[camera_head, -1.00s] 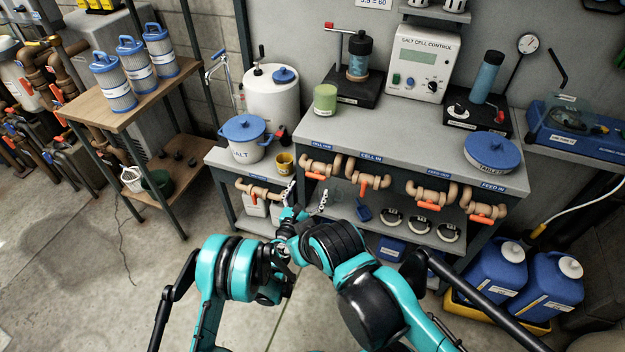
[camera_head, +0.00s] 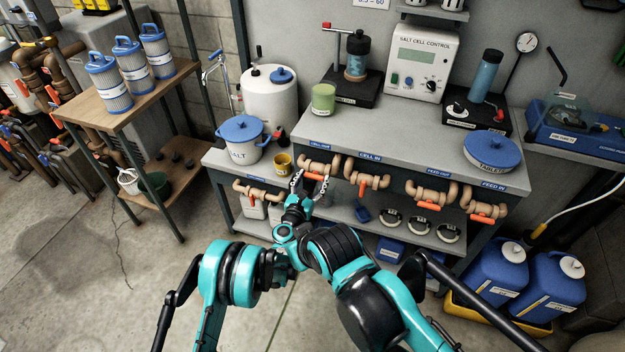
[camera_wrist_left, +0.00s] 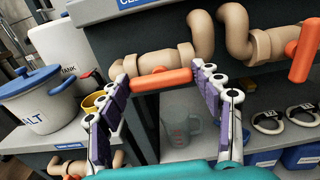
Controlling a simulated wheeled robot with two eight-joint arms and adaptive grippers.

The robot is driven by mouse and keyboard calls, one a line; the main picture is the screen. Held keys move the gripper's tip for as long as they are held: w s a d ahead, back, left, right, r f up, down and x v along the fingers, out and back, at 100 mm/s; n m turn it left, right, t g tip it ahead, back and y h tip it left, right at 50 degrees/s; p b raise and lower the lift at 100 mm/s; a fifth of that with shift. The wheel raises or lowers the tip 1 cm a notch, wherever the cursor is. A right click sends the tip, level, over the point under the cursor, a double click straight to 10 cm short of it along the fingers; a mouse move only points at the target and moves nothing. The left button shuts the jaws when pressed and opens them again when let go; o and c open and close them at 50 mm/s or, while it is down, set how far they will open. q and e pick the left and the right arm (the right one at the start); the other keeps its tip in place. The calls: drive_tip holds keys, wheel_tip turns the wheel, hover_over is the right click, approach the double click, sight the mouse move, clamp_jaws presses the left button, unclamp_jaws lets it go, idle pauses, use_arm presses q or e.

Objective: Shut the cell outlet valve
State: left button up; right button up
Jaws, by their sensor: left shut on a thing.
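The cell outlet valve is a tan pipe loop (camera_head: 320,164) on the bench front, under a blue label (camera_head: 321,143) whose small print is hard to read. Its orange lever (camera_head: 314,176) also shows in the left wrist view (camera_wrist_left: 160,80), lying roughly along the pipe. My left gripper (camera_head: 311,178) is at this lever. In the left wrist view its fingers (camera_wrist_left: 165,78) stand on both sides, closed on the lever's two ends. The gripper partly hides the lever in the head view. My right gripper is not in view.
The cell-in valve (camera_head: 366,180) is close to the right, with more orange-levered valves beyond. A lower bench on the left holds a salt pot (camera_head: 242,140) and yellow cup (camera_head: 283,163). A clear jug (camera_wrist_left: 180,118) stands on the shelf below.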

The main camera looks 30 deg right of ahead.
use_arm(q)
drive_tip(key=shift+m, duration=0.3)
drive_tip(key=m, duration=0.8)
drive_tip(key=shift+s+d, duration=0.1)
drive_tip(key=m, duration=0.4)
drive_tip(key=shift+f+m, duration=0.15)
drive_tip(key=shift+m, duration=0.25)
drive_tip(key=m, duration=0.4)
drive_tip(key=shift+m, duration=0.4)
drive_tip(key=o, duration=1.2)
drive_tip(key=shift+f, duration=0.1)
drive_tip(key=shift+c, duration=0.2)
